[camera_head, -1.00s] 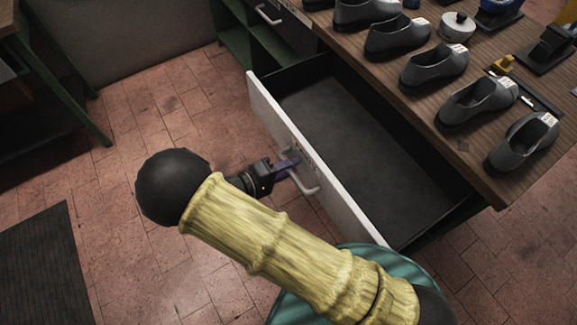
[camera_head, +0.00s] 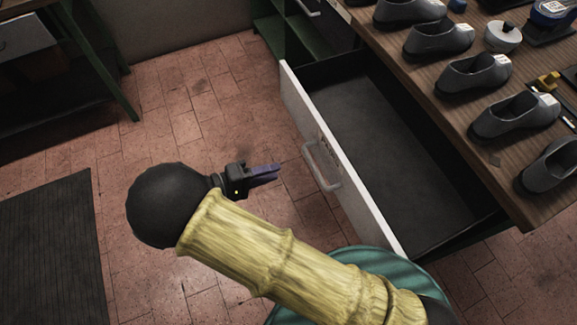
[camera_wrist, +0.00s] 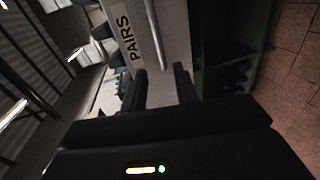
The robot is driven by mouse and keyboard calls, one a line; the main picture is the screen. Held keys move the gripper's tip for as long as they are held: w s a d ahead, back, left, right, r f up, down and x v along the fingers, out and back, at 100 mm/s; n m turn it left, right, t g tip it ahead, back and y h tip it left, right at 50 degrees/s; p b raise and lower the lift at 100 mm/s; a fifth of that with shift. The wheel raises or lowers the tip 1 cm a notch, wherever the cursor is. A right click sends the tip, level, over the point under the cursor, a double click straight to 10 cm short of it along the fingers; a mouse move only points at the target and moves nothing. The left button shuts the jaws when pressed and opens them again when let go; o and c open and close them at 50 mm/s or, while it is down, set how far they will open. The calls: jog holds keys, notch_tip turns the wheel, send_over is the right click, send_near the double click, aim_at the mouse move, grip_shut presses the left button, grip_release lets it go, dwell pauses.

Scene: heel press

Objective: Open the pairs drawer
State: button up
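The pairs drawer (camera_head: 385,150) stands pulled far out from under the wooden bench top, and its dark inside is empty. Its pale front (camera_head: 345,178) carries a grey bar handle (camera_head: 320,167). In the wrist view the front has a "PAIRS" label (camera_wrist: 128,40) beside the handle (camera_wrist: 155,30). My gripper (camera_head: 268,174) is off to the left of the handle in the head view, clear of it, with floor visible between them. In the wrist view its two fingers (camera_wrist: 162,84) are apart with nothing between them.
Several grey shoes (camera_head: 470,75) stand on the wooden bench top (camera_head: 440,95) above the drawer. A green shelf frame (camera_head: 295,40) is behind the drawer. Another bench (camera_head: 100,60) stands at upper left and a dark mat (camera_head: 50,240) at lower left. Tiled floor (camera_head: 190,110) lies open between.

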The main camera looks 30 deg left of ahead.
jog(key=v, duration=0.5)
dwell(0.4)
